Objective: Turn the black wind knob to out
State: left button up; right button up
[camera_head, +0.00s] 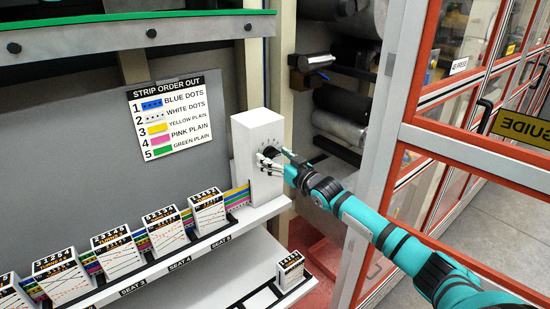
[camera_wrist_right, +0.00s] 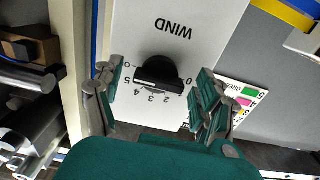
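The black wind knob (camera_wrist_right: 158,72) sits on the face of a white box (camera_head: 257,135), beneath upside-down WIND lettering in the right wrist view. Numbers are printed around it; I cannot tell for sure which mark it points to. In the head view the knob is mostly hidden behind my right gripper (camera_head: 273,160). My right gripper also shows in the right wrist view (camera_wrist_right: 155,98), open, with one finger on each side of the knob and visible gaps between fingers and knob. My left gripper is not in view.
Coloured strips (camera_head: 237,197) run through a row of white printed cards (camera_head: 207,213) to the box's left side. A STRIP ORDER OUT sign (camera_head: 172,115) hangs behind. A red-framed glazed partition (camera_head: 480,150) stands to the right of my right arm. Dark rollers (camera_head: 340,105) lie behind.

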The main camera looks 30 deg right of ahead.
jog(key=shift+r, duration=0.1)
jog(key=s+d, duration=0.1)
jog(key=s, duration=1.1)
dwell(0.4)
